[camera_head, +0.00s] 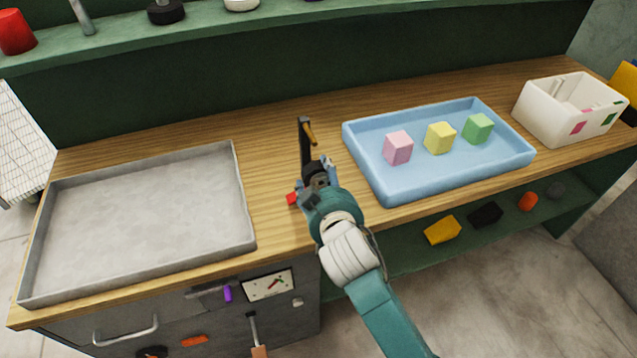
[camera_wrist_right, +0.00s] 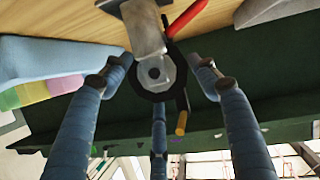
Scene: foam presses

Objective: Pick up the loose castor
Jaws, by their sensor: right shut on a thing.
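The castor has a black wheel with a pale hub (camera_wrist_right: 154,73), a grey metal bracket and a red lever. In the right wrist view it sits between the blue fingers of my right gripper (camera_wrist_right: 160,82), which is shut on it. In the head view my right gripper (camera_head: 316,172) is over the wooden worktop, between the two trays. It hides most of the castor there; a small red part (camera_head: 292,198) shows at its left side. I cannot tell whether the castor is clear of the worktop. My left gripper is not in view.
A dark bar tool with an orange handle (camera_head: 305,140) stands just behind my gripper. A grey metal tray (camera_head: 245,205) is at left. A blue tray (camera_head: 400,192) with pink, yellow and green blocks is at right. A white bin (camera_head: 548,115) is farther right. A green shelf (camera_head: 125,52) runs behind.

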